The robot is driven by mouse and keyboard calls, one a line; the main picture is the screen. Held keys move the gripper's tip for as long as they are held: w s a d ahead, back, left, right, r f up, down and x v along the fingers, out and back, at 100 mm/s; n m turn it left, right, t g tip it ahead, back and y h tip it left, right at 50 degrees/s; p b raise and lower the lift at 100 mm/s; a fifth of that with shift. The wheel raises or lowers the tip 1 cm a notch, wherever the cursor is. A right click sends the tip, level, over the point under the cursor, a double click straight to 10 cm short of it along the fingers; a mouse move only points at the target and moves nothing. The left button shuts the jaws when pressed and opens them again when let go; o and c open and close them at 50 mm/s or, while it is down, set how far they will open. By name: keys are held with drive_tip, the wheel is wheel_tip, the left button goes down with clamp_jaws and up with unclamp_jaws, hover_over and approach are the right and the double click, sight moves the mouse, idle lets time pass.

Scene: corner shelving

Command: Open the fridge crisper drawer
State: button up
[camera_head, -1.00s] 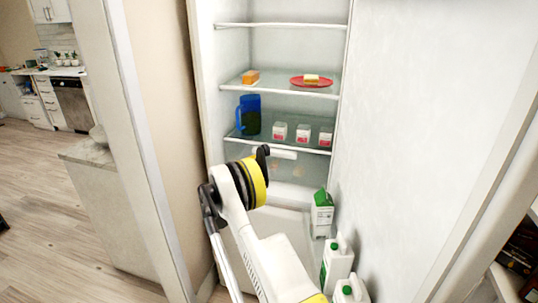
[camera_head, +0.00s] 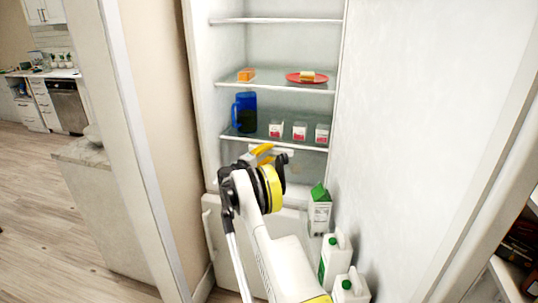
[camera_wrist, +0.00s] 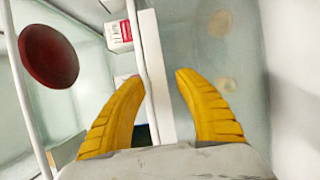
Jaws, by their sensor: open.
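The crisper drawer (camera_head: 306,165) is a pale see-through front just below the lowest glass shelf, and it looks shut. Its white handle bar (camera_head: 284,151) runs along its top, partly hidden by my gripper. In the wrist view the drawer front (camera_wrist: 225,60) fills the middle right, with round items showing dimly through it. The handle (camera_wrist: 155,75) runs up the picture between my fingers. My gripper (camera_head: 264,153) has its yellow fingers apart at the drawer front. In the wrist view my gripper (camera_wrist: 158,75) straddles the handle's line; I cannot tell whether it touches.
Above the drawer, a blue pitcher (camera_head: 246,112) and small white-red cartons (camera_head: 299,131) stand on the lowest shelf. A red plate (camera_head: 307,78) is higher up. A green-topped carton (camera_head: 319,211) and white jugs (camera_head: 335,258) stand at the right, close to my arm.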

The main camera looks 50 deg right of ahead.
clamp_jaws()
drive_tip(key=shift+a, duration=0.1)
drive_tip(key=s+a, duration=0.3)
drive_tip(key=a, duration=0.4)
drive_tip(key=s+a+b, duration=0.1)
drive_tip(key=s+a, duration=0.3)
drive_tip(key=a, duration=0.3)
drive_tip(key=shift+s, duration=0.25)
unclamp_jaws()
drive_tip(key=shift+d+f, duration=0.1)
drive_tip(key=a, duration=1.2)
drive_tip(key=shift+s, duration=0.45)
